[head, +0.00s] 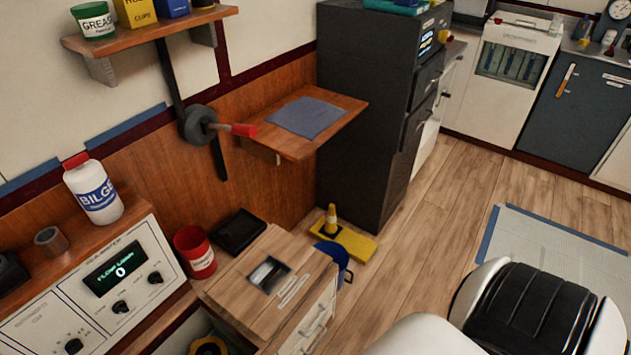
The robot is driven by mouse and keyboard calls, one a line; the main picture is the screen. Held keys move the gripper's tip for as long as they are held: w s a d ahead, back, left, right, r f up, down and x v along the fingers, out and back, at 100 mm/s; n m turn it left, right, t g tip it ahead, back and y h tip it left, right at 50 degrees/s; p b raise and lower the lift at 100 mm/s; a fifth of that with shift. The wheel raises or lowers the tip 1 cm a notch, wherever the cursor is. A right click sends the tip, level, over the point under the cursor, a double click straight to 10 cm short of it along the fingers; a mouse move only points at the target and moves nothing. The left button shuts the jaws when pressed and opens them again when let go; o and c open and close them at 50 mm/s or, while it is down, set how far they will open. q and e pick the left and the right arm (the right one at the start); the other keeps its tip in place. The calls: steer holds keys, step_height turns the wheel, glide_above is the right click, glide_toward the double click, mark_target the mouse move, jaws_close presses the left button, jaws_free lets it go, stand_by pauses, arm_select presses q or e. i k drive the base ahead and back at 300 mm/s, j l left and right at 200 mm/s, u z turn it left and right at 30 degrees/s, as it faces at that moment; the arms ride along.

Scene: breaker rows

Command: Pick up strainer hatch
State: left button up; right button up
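A flat yellow plate (358,246) with an upright yellow-and-dark knob lies on the wood floor, at the foot of the dark cabinet. It looks like the strainer hatch, though no label on it is readable. A blue object at the corner of the wooden drawer unit covers part of its near side. Neither of my grippers shows in the head view. A white and black part of my own body fills the bottom right.
The dark cabinet (365,120) stands behind the plate. A wooden drawer unit (225,290) stands in front and to the left. A wall shelf with a grey cloth (307,117) juts out above. Wood floor (430,220) is clear to the right.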

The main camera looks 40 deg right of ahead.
mark_target(260, 288)
steer(key=z, duration=0.85)
steer(key=l+u, duration=0.2)
steer(key=u, duration=0.15)
steer(key=l+u, duration=0.5)
steer(key=u, duration=0.15)
steer(key=i+l, duration=0.05)
